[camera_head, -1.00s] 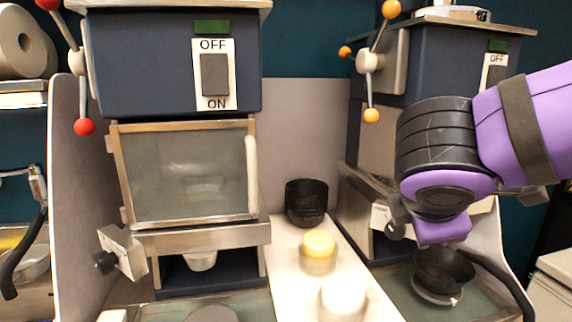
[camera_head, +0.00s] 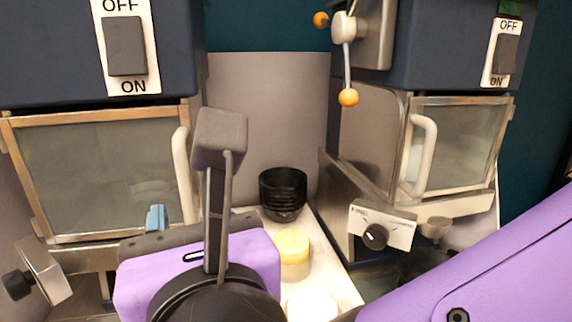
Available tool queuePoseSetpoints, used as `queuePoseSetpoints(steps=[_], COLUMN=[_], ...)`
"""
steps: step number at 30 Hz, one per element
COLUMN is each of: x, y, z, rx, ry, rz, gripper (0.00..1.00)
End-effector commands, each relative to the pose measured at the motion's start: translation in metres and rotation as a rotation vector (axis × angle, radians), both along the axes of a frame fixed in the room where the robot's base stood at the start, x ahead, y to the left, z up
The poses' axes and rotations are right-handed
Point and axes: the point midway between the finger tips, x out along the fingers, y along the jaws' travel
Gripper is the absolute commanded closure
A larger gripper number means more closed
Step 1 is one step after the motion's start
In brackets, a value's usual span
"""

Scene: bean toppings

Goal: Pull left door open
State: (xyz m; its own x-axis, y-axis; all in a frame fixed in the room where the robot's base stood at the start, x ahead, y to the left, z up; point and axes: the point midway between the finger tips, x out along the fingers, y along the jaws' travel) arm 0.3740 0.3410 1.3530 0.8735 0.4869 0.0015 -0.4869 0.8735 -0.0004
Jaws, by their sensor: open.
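The left machine's glass door (camera_head: 95,165) has a metal frame and appears shut. Its white upright handle (camera_head: 181,160) is on the door's right side. My gripper (camera_head: 188,180) is in front of the lower right part of the door, open, with nothing seen held. One finger rises to the right of the handle. A blue-grey fingertip (camera_head: 155,218) shows lower, to the left. The handle's lower end is hidden behind my gripper, and I cannot tell whether a finger touches it.
The right machine has its own glass door (camera_head: 455,150) with a white handle (camera_head: 420,155) and a black knob (camera_head: 374,236). Stacked black bowls (camera_head: 283,192) and a yellow-topped container (camera_head: 292,250) stand on the white counter between the machines. A side knob (camera_head: 18,284) sticks out at lower left.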

Motion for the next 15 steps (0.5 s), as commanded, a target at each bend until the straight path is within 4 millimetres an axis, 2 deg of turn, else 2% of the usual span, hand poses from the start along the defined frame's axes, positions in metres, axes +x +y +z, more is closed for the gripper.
queuePoseSetpoints(steps=[5,15], x=[0.019,0.071], y=[0.010,0.038], z=[0.000,0.000], rx=[0.000,0.000], ry=[0.001,0.002], rz=[-0.005,-0.005], gripper=[0.59,0.59])
